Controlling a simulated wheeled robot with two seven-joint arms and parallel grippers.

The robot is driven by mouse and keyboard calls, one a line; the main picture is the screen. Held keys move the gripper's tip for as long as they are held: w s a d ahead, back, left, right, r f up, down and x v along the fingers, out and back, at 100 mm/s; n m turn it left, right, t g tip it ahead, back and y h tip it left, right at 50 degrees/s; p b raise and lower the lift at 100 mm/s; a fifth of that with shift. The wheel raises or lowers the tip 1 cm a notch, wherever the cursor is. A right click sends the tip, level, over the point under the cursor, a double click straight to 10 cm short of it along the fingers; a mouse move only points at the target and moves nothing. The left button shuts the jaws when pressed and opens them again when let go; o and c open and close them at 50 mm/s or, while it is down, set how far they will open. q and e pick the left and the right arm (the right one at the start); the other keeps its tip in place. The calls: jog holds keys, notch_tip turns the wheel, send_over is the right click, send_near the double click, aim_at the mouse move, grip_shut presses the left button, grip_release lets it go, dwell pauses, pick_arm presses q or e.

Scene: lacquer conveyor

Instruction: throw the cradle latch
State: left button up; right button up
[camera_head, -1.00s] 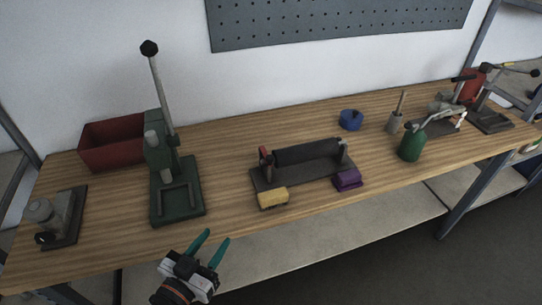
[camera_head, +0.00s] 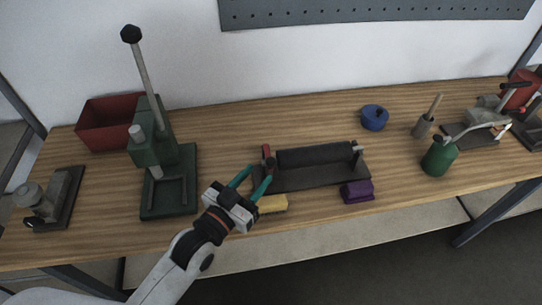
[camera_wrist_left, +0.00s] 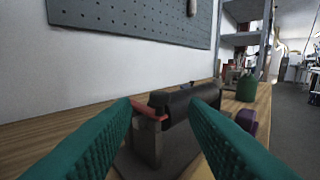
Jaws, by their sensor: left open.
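The cradle (camera_head: 322,177) is a dark base on the bench with end posts, and a black roller (camera_head: 315,155) lies across it. A red-tipped latch lever (camera_head: 267,155) stands at the cradle's left end. In the left wrist view the red latch (camera_wrist_left: 148,109) lies on top of the grey left post, between my finger tips. My left gripper (camera_head: 255,180) is open with teal fingers, at the cradle's left end, close to the latch. Contact with the latch cannot be told. My right gripper is not in view.
A yellow block (camera_head: 272,204) and a purple block (camera_head: 357,191) sit at the cradle's front edge. A green lever press (camera_head: 165,165) stands to the left, with a red bin (camera_head: 108,122) behind. A blue pot (camera_head: 374,118) and green can (camera_head: 439,157) are to the right.

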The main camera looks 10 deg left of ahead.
aim_at(268, 164)
pick_arm(q)
jog(key=x, duration=0.5)
jog(key=shift+w+p, duration=0.2)
jog(key=shift+p, duration=0.1)
jog(key=shift+w+d, duration=0.35)
jog(key=shift+w, duration=0.25)
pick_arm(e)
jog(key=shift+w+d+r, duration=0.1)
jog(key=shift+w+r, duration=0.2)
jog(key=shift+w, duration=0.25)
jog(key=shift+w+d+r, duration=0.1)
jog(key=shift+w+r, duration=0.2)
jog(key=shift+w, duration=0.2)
pick_arm(q)
jog(key=shift+f, duration=0.1)
jog(key=shift+c, duration=0.3)
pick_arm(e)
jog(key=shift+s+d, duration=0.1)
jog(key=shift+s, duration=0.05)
pick_arm(q)
grip_shut()
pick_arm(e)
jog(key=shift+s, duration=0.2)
